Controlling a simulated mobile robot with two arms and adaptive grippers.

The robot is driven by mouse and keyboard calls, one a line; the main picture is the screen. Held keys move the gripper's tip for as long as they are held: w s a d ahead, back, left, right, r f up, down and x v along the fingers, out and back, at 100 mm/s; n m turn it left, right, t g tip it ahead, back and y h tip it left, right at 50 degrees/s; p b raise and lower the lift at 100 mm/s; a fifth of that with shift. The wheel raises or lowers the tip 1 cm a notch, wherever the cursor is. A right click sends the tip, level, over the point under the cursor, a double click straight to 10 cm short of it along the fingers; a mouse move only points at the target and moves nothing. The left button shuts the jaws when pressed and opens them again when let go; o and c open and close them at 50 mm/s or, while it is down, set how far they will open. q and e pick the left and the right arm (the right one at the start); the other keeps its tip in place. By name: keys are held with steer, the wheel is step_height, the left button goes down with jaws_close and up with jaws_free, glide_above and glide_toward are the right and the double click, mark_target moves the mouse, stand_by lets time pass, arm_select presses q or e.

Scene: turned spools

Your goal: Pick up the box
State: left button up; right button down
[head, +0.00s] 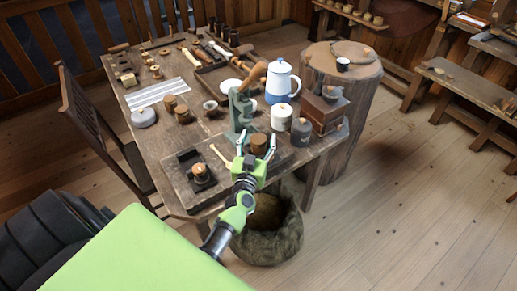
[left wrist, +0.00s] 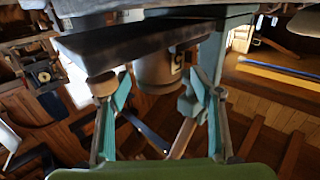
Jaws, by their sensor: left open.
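A brown wooden box (head: 325,108) stands at the right corner of the wooden table in the head view, with a dark lidded piece (head: 331,92) on its top. My left gripper (head: 257,143) is over the table's front part, left of the box and apart from it. Its fingers are spread, with a small brown round container (head: 259,145) showing between them; I cannot tell whether they touch it. In the left wrist view the open fingers (left wrist: 160,88) show with a dark labelled cylinder (left wrist: 158,70) beyond them. I cannot make out the box there. My right gripper is not in view.
Between gripper and box stand a dark jar (head: 301,132) and a white canister (head: 281,117). A blue-white pot (head: 281,82) and a green clamp-like stand (head: 240,110) are behind. A dark tray (head: 184,184) lies at left. A sack (head: 268,232) is below the table edge.

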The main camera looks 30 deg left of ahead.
arm_select(q)
steer(key=shift+w+a, duration=0.2)
steer(key=shift+w, duration=0.2)
steer(key=shift+s+r, duration=0.1)
steer(key=shift+c, duration=0.7)
steer(key=c, duration=1.1)
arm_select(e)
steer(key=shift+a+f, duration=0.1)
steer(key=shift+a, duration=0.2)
